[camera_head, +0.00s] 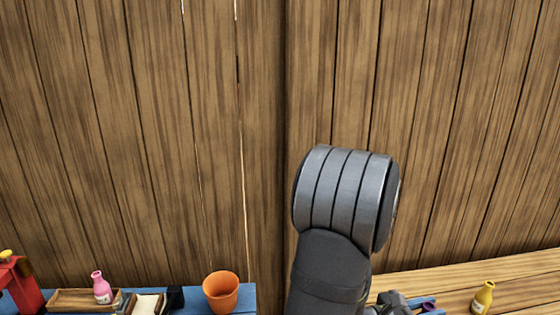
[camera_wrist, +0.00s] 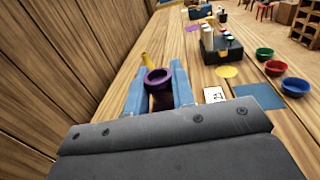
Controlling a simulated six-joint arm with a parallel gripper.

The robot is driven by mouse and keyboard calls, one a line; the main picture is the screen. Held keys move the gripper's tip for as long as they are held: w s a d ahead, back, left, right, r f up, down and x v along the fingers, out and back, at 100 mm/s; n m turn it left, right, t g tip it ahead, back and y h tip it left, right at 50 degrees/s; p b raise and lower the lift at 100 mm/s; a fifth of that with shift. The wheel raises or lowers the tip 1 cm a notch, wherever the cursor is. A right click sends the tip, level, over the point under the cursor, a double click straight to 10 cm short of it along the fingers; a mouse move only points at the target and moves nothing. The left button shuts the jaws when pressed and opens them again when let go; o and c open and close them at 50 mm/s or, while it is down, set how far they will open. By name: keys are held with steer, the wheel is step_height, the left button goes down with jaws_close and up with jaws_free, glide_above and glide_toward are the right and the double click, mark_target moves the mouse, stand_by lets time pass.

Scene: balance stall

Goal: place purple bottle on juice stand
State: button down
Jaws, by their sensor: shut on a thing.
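In the wrist view the two blue fingers of my gripper (camera_wrist: 160,84) are closed on the purple bottle (camera_wrist: 159,76), its round mouth facing the camera. Its lower part is hidden behind the gripper body. In the head view my gripper (camera_head: 428,311) is mostly cut off at the bottom edge, with a bit of the purple bottle (camera_head: 428,306) showing. A dark stand (camera_wrist: 228,53) with several small bottles is farther along the table in the wrist view; I cannot tell whether it is the juice stand.
A yellow bottle (camera_head: 483,297) stands close beyond my gripper. A yellow disc (camera_wrist: 227,72), a blue mat (camera_wrist: 259,96) and bowls (camera_wrist: 294,87) lie to the right. In the head view a pink bottle (camera_head: 102,288) and an orange cup (camera_head: 221,291) are at left. A plank wall runs alongside.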

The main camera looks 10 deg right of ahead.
steer(key=w+a+f+n+t+y, duration=0.2)
steer(key=w+a+n+t+y, duration=0.4)
steer(key=w+a+t, duration=0.9)
steer(key=w+a+f+n+y, duration=0.1)
steer(key=w+a+n+y, duration=0.4)
steer(key=a, duration=0.7)
steer(key=w+a+f+n+y, duration=0.2)
steer(key=w+a+n, duration=0.1)
steer(key=w+a, duration=0.65)
step_height(320, 180, up, 9)
steer(key=s+a, duration=0.2)
steer(key=w+a+n+t+y, duration=0.15)
steer(key=w+a, duration=0.45)
steer(key=a, duration=0.7)
steer(key=a+n+y, duration=0.3)
steer(key=a+y, duration=0.3)
steer(key=a, duration=2.3)
steer(key=s+a+n+y, duration=0.15)
steer(key=s+a, duration=0.25)
steer(key=a, duration=0.5)
steer(key=s+a+n+y, duration=0.15)
steer(key=s+a, duration=0.25)
steer(key=a, duration=0.6)
step_height(320, 180, down, 12)
steer(key=shift+w+r+m+g, duration=0.2)
steer(key=shift+r+m+g, duration=0.05)
steer(key=shift+m+g, duration=0.2)
